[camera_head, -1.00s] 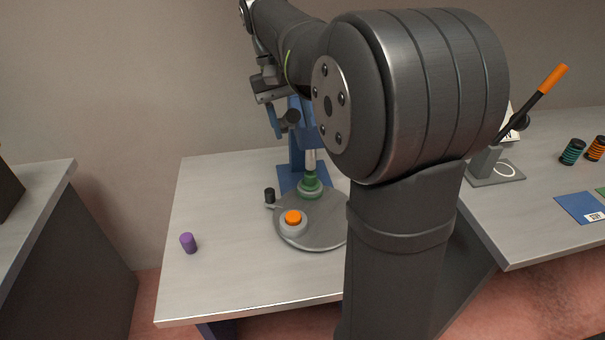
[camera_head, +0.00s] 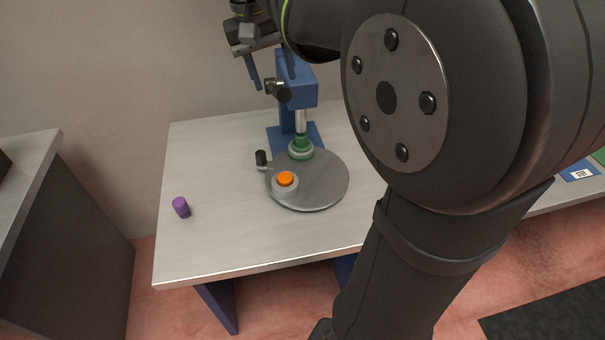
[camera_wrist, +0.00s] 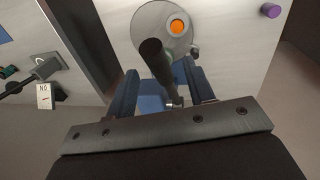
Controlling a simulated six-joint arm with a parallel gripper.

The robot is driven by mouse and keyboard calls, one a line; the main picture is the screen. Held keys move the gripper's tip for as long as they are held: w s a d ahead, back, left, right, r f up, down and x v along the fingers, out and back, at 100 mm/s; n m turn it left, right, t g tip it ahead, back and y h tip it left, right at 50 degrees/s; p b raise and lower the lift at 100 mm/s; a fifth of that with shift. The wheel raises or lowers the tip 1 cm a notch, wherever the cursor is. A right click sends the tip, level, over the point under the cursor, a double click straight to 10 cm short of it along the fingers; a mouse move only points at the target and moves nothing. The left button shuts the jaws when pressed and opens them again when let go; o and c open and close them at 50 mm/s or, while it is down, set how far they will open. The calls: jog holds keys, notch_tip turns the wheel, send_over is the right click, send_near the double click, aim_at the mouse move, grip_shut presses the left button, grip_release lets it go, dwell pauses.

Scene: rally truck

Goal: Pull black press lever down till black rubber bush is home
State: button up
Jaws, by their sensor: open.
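The blue press (camera_head: 298,85) stands at the back of the table. Its black lever (camera_head: 278,91) sticks out toward the camera with a dark round end; in the wrist view the lever (camera_wrist: 156,62) runs between my jaws. My gripper (camera_head: 275,82) is open, its blue fingers (camera_wrist: 160,68) either side of the lever; I cannot tell whether they touch it. A bright ram (camera_head: 301,121) stands over a green holder (camera_head: 300,148) on the grey round plate (camera_head: 325,188). I cannot make out the rubber bush at the ram. A small black cylinder (camera_head: 261,157) is at the plate's left edge.
An orange-topped piece (camera_head: 285,179) sits on the plate's front left. A purple cylinder (camera_head: 181,207) stands on the table at left. My arm covers the right side of the head view. The table's front left is clear.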

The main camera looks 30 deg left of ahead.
notch_tip(320, 180, up, 8)
jog(key=s+a+r, duration=0.1)
jog(key=d+f+m+t+y, duration=0.2)
jog(key=d+f+m+t, duration=0.1)
jog(key=d+f+t, duration=0.55)
jog(key=s+d+f+n+y, duration=0.4)
jog(key=s+d+f+y, duration=0.1)
jog(key=s+f+y, duration=0.4)
jog(key=shift+s+d+f+y, duration=0.3)
jog(key=shift+s+f, duration=0.3)
jog(key=shift+f, duration=0.6)
jog(key=shift+t, duration=0.25)
